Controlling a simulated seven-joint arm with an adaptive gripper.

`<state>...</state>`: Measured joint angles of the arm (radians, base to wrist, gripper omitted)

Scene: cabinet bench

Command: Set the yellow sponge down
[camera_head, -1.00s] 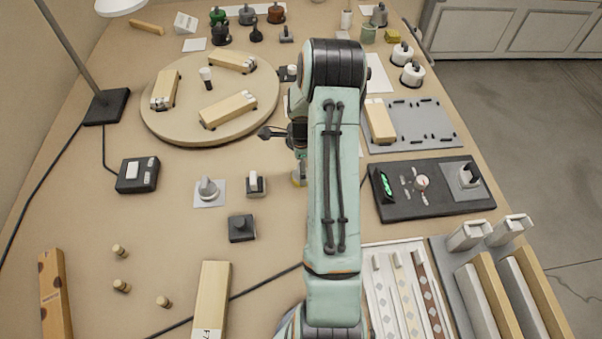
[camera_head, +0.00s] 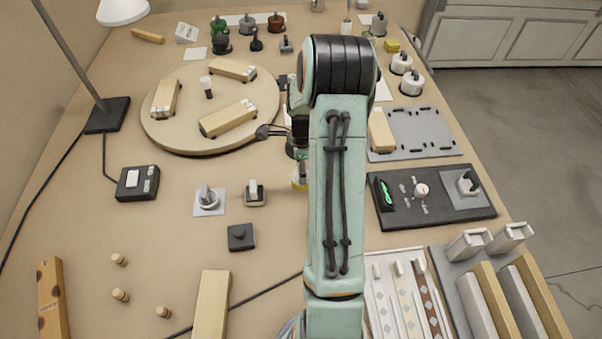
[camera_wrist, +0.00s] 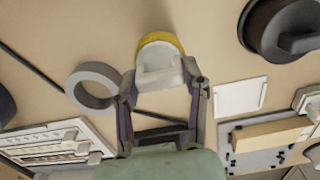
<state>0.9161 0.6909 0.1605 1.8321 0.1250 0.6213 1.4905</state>
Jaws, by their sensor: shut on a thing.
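The yellow sponge (camera_wrist: 160,43), with a paler whitish side, sits between the fingers of my gripper (camera_wrist: 163,78) in the wrist view. The gripper is shut on it. Bench surface shows around the sponge in the wrist view. I cannot tell whether its underside touches the bench.
A round wooden board (camera_head: 185,135) with several blocks lies to the left. Switches (camera_head: 254,193) stand left of my arm. A black control panel (camera_head: 430,212) and a grey plate (camera_head: 430,130) lie to the right. A grey ring (camera_wrist: 92,87) lies near the sponge.

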